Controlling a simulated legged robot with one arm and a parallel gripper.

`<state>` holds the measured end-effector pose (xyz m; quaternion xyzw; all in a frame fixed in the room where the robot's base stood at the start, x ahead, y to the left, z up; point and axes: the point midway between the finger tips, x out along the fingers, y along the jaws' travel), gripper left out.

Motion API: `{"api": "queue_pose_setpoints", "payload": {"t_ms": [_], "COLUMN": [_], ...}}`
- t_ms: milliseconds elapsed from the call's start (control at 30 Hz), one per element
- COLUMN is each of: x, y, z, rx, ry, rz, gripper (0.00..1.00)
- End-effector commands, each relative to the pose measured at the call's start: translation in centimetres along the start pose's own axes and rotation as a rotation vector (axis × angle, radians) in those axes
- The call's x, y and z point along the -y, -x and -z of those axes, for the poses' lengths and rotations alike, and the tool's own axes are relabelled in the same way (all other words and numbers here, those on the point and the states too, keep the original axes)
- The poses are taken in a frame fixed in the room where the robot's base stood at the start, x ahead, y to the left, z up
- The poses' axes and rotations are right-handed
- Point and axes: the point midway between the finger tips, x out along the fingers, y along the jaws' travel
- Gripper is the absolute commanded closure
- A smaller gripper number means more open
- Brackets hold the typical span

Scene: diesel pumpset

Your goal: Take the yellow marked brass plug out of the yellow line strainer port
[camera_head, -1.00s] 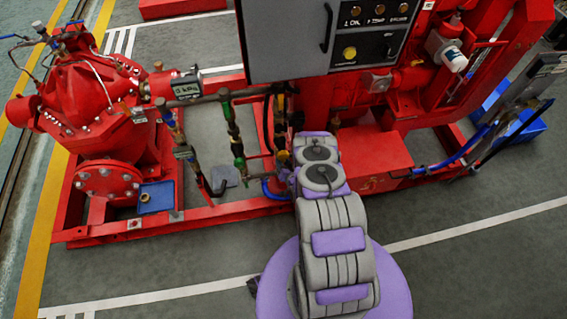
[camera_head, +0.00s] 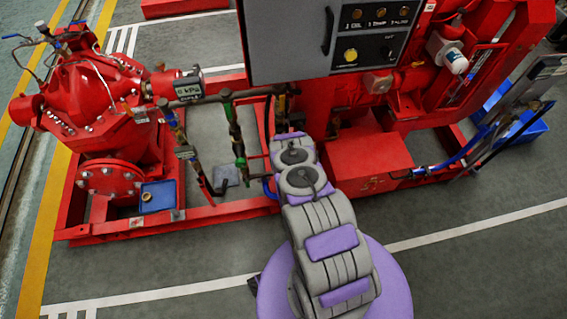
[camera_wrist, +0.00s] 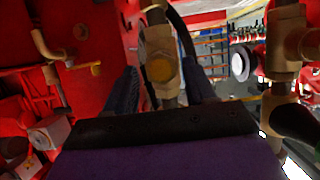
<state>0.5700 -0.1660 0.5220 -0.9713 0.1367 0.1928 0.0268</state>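In the wrist view, a brass pipe fitting (camera_wrist: 163,40) stands upright straight ahead. On it a round yellow-marked plug (camera_wrist: 160,69) faces me. My gripper (camera_wrist: 158,78) is open, with one dark finger to the left of the plug and one to the right. I see a gap between the plug and each finger; how far ahead of the fingertips the plug lies is hard to tell. In the head view my own arm hides my gripper and this fitting.
More brass pipework (camera_wrist: 280,50) stands close on the right in the wrist view. Red machine parts (camera_wrist: 85,50) crowd the left. In the head view, a blue tray (camera_head: 165,204) holding a small brass piece sits on the red frame, and a grey control cabinet (camera_head: 285,45) overhangs behind my arm.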

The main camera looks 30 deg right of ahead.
Motion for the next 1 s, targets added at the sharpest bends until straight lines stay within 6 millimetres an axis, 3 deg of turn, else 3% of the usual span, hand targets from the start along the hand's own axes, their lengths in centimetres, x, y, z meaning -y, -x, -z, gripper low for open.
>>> {"api": "queue_pose_setpoints", "payload": {"t_ms": [167,600,1000], "x": [-0.09,-0.65,-0.39], "y": [0.01,-0.13,0.02], "z": [-0.09,-0.52,-0.33], "rx": [0.001,0.001,0.003], "ry": [-0.026,-0.452,-0.485], "rz": [0.01,0.185,0.202], "gripper": [0.45,0.45,0.45]}}
